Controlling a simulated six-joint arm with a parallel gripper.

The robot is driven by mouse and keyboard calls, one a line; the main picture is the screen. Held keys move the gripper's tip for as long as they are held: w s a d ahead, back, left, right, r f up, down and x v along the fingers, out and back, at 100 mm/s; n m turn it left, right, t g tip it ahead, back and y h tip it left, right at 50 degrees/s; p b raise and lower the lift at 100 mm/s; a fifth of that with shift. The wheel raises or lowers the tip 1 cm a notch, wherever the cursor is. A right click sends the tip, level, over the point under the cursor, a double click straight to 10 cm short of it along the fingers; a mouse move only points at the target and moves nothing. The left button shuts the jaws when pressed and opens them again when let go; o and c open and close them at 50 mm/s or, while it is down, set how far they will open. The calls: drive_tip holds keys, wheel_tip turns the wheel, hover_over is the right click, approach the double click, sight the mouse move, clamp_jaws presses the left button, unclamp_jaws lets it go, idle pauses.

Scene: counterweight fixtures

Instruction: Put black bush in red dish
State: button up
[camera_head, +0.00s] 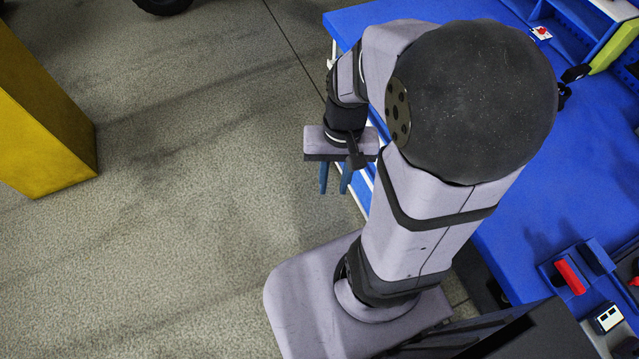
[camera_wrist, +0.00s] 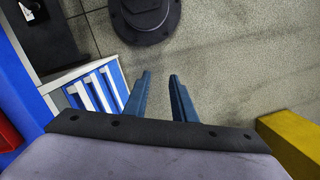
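My gripper (camera_head: 334,186) hangs over the bare floor, just off the left edge of the blue table (camera_head: 540,215). In the wrist view its two blue fingers (camera_wrist: 160,80) stand apart with nothing between them. I cannot make out the black bush or the red dish for certain in either view. A red part at the left edge of the wrist view (camera_wrist: 8,134) is cut off, and I cannot tell what it is. My arm hides much of the table in the head view.
A red block (camera_head: 570,277) and a dark block (camera_head: 592,258) sit in blue holders at the table's lower right. A blue rack (camera_head: 590,30) stands at the far right. A yellow block (camera_head: 40,120) stands on the floor at left. A black round base (camera_wrist: 145,18) is on the floor.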

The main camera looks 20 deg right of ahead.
drive_tip(key=a+n, duration=0.1)
drive_tip(key=n, duration=0.1)
drive_tip(key=a+n+h, duration=0.1)
drive_tip(key=a+n, duration=0.1)
drive_tip(key=shift+w+t, duration=0.1)
drive_tip(key=shift+t, duration=0.3)
wheel_tip(320, 180, up, 12)
drive_tip(key=p, duration=1.2)
drive_tip(key=shift+r, duration=0.2)
